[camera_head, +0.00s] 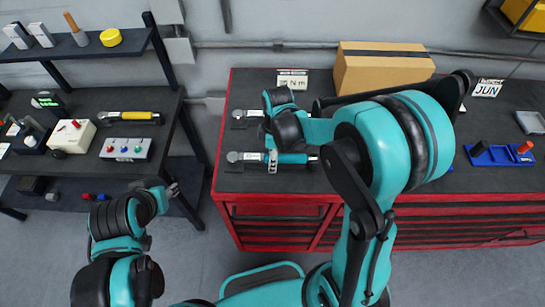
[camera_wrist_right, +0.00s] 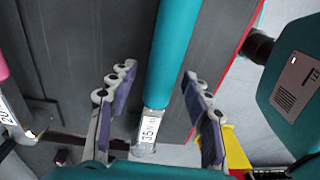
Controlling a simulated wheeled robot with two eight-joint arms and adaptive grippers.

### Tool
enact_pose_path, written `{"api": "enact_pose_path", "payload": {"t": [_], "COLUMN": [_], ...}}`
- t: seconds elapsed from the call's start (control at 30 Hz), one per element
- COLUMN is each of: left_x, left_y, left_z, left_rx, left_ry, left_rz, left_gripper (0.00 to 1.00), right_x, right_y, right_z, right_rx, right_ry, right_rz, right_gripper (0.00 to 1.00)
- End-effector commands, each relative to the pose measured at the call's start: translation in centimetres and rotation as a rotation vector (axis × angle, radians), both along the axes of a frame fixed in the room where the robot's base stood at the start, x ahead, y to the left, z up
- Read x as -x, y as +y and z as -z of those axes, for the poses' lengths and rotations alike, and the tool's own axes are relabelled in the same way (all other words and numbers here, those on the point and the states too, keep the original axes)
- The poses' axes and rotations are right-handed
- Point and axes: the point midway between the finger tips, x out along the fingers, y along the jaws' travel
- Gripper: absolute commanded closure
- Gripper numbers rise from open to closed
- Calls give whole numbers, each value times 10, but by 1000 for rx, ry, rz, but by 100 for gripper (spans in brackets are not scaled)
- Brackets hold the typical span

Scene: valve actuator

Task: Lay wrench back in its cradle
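A torque wrench with a teal handle (camera_head: 292,158) lies along the left part of the red chest's dark top. Its metal head (camera_head: 242,157) is at a small dark cradle block (camera_head: 233,168); whether it is fully seated I cannot tell. My right gripper (camera_head: 272,160) is over the handle. In the right wrist view the right gripper (camera_wrist_right: 160,110) is open, its fingers on either side of the teal handle (camera_wrist_right: 172,55), with gaps showing; a "35 N" label (camera_wrist_right: 150,128) is below. My left gripper (camera_head: 172,189) hangs apart by the left bench; its opening is unclear.
A second wrench (camera_head: 246,116) lies behind on the chest, its handle mostly hidden by my arm. A cardboard box (camera_head: 382,70) stands at the back. A blue tray (camera_head: 499,155) is at right.

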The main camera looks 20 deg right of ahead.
Motion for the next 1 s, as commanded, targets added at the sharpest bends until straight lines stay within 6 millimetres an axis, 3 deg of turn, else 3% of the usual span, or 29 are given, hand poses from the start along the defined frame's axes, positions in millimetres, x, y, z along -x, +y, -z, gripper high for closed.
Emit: {"api": "enact_pose_path", "payload": {"t": [0.23, 0.7, 1.0], "left_x": [0, 0, 0], "left_y": [0, 0, 0], "left_z": [0, 0, 0], "left_rx": [0, 0, 0], "left_ry": [0, 0, 0], "left_rz": [0, 0, 0], "left_gripper": [60, 60, 60], "right_x": [-1, -4, -4], "right_y": [-1, -7, -8], "right_z": [-15, -106, -120], "right_rx": [0, 0, 0], "right_ry": [0, 0, 0], "right_rz": [0, 0, 0], "right_gripper": [51, 51, 51]}}
